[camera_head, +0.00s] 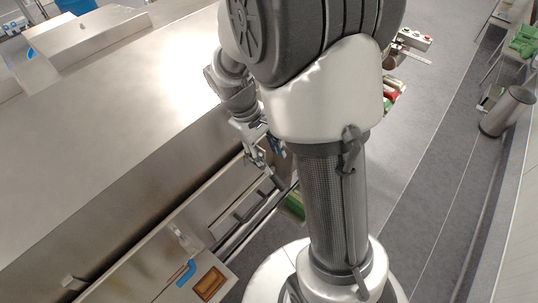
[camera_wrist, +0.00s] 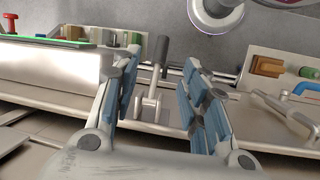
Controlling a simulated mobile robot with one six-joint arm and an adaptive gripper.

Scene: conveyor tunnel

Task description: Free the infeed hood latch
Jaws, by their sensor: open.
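A metal latch (camera_wrist: 151,102) with a dark grey grip stands on the hood's side in the wrist view, its lever pointing up the picture. My gripper (camera_wrist: 164,92) is open, with one blue-padded finger to each side of the latch in that view. I see no finger touching it, and I cannot tell how far beyond the tips it is. In the head view my gripper (camera_head: 264,162) is beside the steel hood (camera_head: 95,130), near the dark grip (camera_head: 278,182). My arm hides part of this area.
A second metal lever (camera_wrist: 283,110) and a blue handle (camera_wrist: 306,88) are to the right in the wrist view. The blue handle (camera_head: 186,272) lies near a brown tray (camera_head: 209,284) in the head view. A grey bin (camera_head: 506,111) stands far right; the floor before it is clear.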

